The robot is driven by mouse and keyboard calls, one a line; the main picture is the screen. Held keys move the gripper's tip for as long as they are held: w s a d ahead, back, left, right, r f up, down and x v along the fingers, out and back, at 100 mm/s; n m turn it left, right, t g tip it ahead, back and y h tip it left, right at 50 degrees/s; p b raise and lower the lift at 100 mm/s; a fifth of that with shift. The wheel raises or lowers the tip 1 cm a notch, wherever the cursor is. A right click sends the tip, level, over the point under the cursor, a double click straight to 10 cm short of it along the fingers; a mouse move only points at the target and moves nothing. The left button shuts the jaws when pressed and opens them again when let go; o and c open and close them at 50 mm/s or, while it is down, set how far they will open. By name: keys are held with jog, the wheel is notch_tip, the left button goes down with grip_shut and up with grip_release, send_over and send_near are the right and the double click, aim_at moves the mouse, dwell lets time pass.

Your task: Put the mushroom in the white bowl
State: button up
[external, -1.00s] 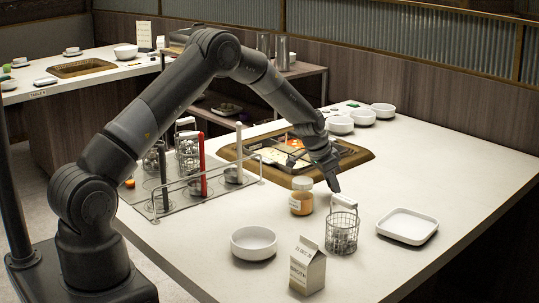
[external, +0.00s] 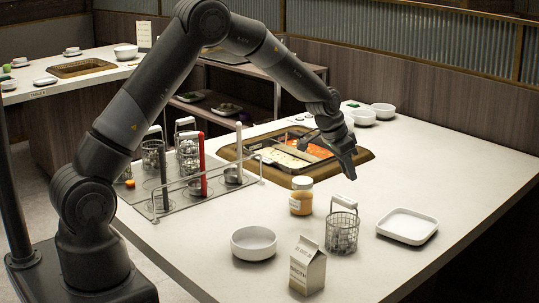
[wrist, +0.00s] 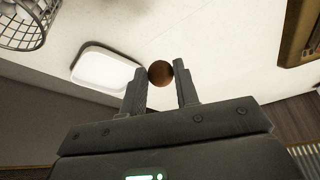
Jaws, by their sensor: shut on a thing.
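A brown round mushroom (wrist: 160,73) sits between the two fingertips of my gripper (wrist: 161,68), which is shut on it. More white bowls (external: 383,110) stand at the back right.
A wire basket (external: 342,234), a jar (external: 301,196), a broth carton (external: 307,268) and a square white dish (external: 407,226) stand on the near table. A rack (external: 183,185) with ladles and baskets is at the left. The sunken well (external: 365,156) lies behind. The table's right side is clear.

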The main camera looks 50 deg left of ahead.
jog(key=shift+s, duration=0.1)
notch_tip(320, 180, up, 2)
jog(key=m+g, duration=0.8)
jog(key=m, duration=1.8)
send_over(256, 230)
jog(key=s+d, duration=0.2)
jog(key=d, duration=0.1)
jog(key=shift+s+a+f, duration=0.1)
jog(key=shift+f, duration=2.45)
jog(key=shift+s+a+f, duration=0.1)
jog(key=shift+f, duration=2.4)
jog(key=o, duration=1)
